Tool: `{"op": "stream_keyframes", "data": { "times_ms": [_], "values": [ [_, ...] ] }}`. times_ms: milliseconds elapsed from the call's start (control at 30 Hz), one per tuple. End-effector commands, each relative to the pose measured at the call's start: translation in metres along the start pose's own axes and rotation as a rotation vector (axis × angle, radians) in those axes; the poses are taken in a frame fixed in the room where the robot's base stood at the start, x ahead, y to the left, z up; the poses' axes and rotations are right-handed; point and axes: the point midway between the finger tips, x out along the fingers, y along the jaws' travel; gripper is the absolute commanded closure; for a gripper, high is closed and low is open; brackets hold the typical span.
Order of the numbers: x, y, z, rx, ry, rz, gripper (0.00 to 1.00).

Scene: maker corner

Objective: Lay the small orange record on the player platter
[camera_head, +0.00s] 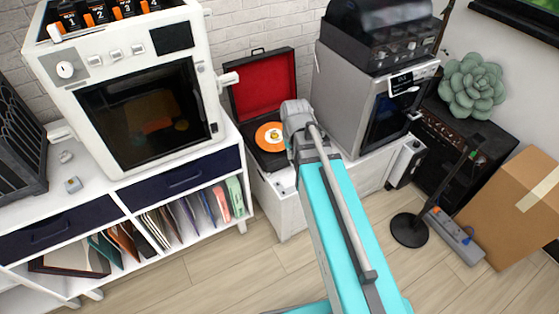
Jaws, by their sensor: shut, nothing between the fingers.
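The small orange record (269,136) lies flat in the open record player, on its dark deck, and looks to be on the platter. The platter's edge is hard to make out, so I cannot tell how well centred the record is. The record player (263,88) is a black case with a red-lined lid standing open against the wall. My arm reaches up from the bottom of the picture, and its grey joint covers the right part of the player. My gripper is not visible, and nothing is seen held.
A white cabinet (216,163) with records in its lower shelf stands at left, bearing a white oven-like machine (152,65). A grey machine (343,92) stands right of the player. A black stand (410,229) and a cardboard box (515,215) are on the floor at right.

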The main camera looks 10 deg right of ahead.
Motion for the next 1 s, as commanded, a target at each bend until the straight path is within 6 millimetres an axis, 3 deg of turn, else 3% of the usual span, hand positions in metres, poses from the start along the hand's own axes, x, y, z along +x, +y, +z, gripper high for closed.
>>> {"op": "stream_keyframes", "data": {
  "times_ms": [33,600,800,1000],
  "values": [
    [0.023,0.0,-0.013,0.0,0.013,0.0,1.0],
    [0.135,0.001,-0.115,0.003,0.16,0.0,1.0],
    [0.153,0.002,-0.134,0.004,0.191,0.0,1.0],
    [0.156,0.001,-0.14,0.004,0.202,0.0,1.0]
  ]
}}
